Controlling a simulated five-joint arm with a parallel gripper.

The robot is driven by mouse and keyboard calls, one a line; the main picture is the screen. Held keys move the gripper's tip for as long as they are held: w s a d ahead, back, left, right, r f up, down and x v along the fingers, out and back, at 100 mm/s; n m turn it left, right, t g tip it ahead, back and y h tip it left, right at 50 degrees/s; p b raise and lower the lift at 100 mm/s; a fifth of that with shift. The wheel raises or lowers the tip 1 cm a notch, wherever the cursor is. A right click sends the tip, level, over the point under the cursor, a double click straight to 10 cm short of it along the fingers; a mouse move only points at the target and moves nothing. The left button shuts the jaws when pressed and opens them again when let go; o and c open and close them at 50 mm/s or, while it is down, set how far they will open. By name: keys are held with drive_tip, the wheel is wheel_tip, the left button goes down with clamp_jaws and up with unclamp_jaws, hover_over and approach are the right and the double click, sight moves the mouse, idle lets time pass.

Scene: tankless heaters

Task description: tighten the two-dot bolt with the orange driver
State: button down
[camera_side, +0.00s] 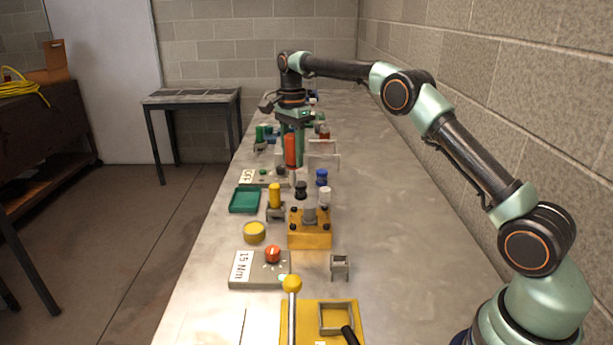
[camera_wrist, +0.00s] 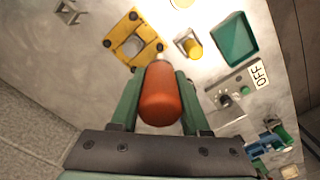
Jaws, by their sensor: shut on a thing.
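My gripper (camera_side: 292,158) is shut on the orange driver (camera_side: 291,150) and holds it upright above the bench, beyond the yellow block. In the wrist view the orange handle (camera_wrist: 160,95) sits between both green fingers, and its tip is mostly hidden. The yellow block (camera_side: 310,238) carries a grey cylinder and small dark bolts at its corners; it also shows in the wrist view (camera_wrist: 152,49). The driver appears apart from the block. Dot marks are too small to make out, so I cannot tell which bolt is the two-dot one.
A yellow-handled tool (camera_side: 275,195) stands in a grey holder left of the block. A green tray (camera_side: 245,199), a yellow round tin (camera_side: 254,232), a 15 N/m panel with a red knob (camera_side: 272,254) and an OFF panel (camera_wrist: 238,92) are nearby. The bench's right side is clear.

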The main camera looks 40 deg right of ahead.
drive_tip(key=shift+r, duration=0.1)
idle(0.3)
drive_tip(key=shift+s+r, duration=0.2)
drive_tip(key=shift+s, duration=5.6)
drive_tip(key=shift+f, duration=3.15)
drive_tip(key=shift+f, duration=0.65)
drive_tip(key=shift+r, duration=0.1)
wheel_tip(320, 180, up, 7)
